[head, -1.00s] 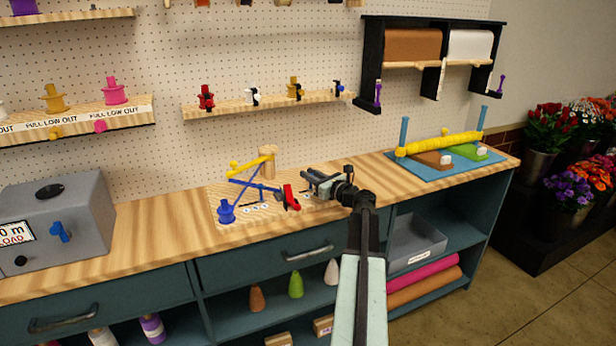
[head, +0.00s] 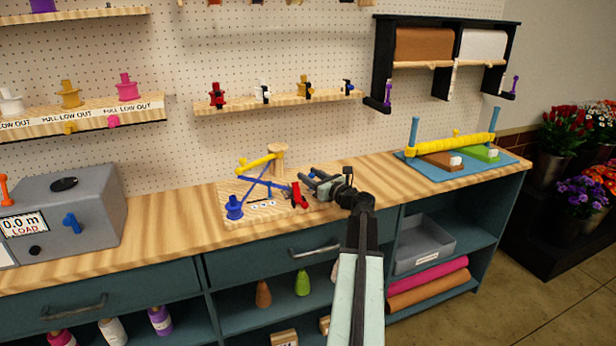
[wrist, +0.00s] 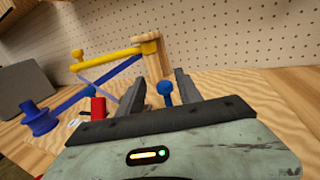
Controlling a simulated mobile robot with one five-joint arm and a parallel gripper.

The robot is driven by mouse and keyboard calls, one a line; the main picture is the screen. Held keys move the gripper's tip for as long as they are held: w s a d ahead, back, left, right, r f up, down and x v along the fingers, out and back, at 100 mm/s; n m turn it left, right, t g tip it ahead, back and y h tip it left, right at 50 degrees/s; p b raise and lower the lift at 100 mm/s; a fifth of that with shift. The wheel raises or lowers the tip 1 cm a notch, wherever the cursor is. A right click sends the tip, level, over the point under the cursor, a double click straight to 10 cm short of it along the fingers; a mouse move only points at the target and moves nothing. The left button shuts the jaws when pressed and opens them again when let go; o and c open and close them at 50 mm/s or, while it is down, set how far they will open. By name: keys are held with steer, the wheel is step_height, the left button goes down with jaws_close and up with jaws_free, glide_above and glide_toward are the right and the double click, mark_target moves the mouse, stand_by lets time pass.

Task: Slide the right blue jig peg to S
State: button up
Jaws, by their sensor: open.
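A wooden jig board (head: 232,188) lies on the bench, with a blue spool (head: 235,208) at its left, a yellow arm (head: 258,162) on a wooden post and a blue bar crossing it. A red block (head: 299,195) stands at the board's right part. My gripper (head: 308,183) is open just right of the red block. In the wrist view a blue peg with a round knob (wrist: 165,90) stands between the open jaws (wrist: 160,86), apart from both. In the head view my gripper hides this peg. Small white labels (head: 262,204) on the board are too small to read.
A grey box (head: 95,200) marked LOAD stands on the left of the bench. A blue mat (head: 480,168) with two blue posts and a yellow roll lies at the right. A pegboard wall with a shelf (head: 275,102) rises behind. Bare bench lies between board and mat.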

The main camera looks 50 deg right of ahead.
steer(key=s, duration=0.5)
steer(key=s+a, duration=0.1)
steer(key=s, duration=0.1)
steer(key=shift+s+a, duration=0.1)
steer(key=shift+s, duration=0.1)
